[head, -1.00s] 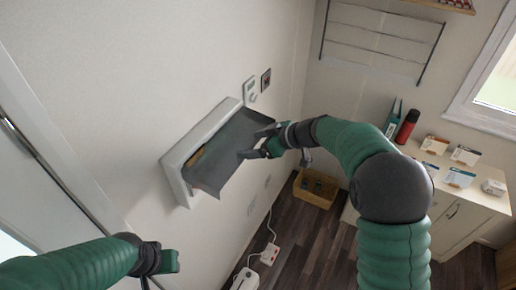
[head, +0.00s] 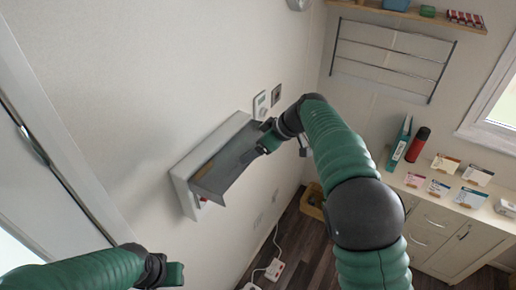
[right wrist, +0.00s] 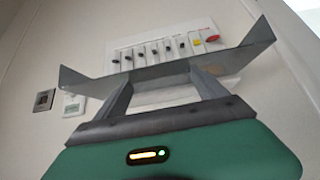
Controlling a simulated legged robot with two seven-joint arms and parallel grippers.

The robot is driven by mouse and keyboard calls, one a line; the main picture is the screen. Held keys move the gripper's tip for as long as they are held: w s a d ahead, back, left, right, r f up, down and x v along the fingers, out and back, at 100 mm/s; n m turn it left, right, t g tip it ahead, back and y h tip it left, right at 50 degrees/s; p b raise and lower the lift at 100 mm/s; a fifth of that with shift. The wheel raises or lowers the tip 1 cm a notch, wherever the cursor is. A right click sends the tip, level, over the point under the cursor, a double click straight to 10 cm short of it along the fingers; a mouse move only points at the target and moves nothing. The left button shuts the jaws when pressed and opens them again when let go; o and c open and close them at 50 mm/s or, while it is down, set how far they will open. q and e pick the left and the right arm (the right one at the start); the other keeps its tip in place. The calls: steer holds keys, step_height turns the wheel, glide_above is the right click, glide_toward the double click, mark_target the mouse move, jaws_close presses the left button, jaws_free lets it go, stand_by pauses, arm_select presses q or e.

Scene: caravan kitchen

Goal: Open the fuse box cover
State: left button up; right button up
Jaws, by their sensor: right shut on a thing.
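The white fuse box (head: 184,192) is on the left wall. Its grey cover (head: 222,172) stands out from the box at an angle, partly open. In the right wrist view the cover (right wrist: 250,52) shows as a bent grey sheet with raised ends, and the fuse box (right wrist: 165,46) behind it shows a row of black switches plus a yellow and a red one. My right gripper (head: 264,139) is at the cover's right end; in the right wrist view my right gripper (right wrist: 163,82) is shut on the cover's edge. My left gripper (head: 176,273) is low left, away from the box; its jaw opening is unclear.
A thermostat (head: 260,104) and a wall switch (head: 276,95) are just beyond the box. A white door frame (head: 58,150) is at left. A cabinet (head: 440,225) with cards, a red bottle and a teal item stands at right. A power strip (head: 275,269) lies on the floor.

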steer(key=o, duration=1.7)
steer(key=shift+a+f, duration=0.1)
steer(key=shift+f, duration=0.15)
steer(key=shift+o, duration=1.5)
steer(key=shift+w+a, duration=0.25)
steer(key=shift+w, duration=0.15)
steer(key=shift+s+d+r, duration=0.1)
steer(key=shift+r, duration=0.05)
arm_select(q)
steer(key=b+x, duration=0.4)
steer(key=shift+s+a+f, duration=0.15)
steer(key=shift+f, duration=0.1)
arm_select(e)
steer(key=v, duration=1.6)
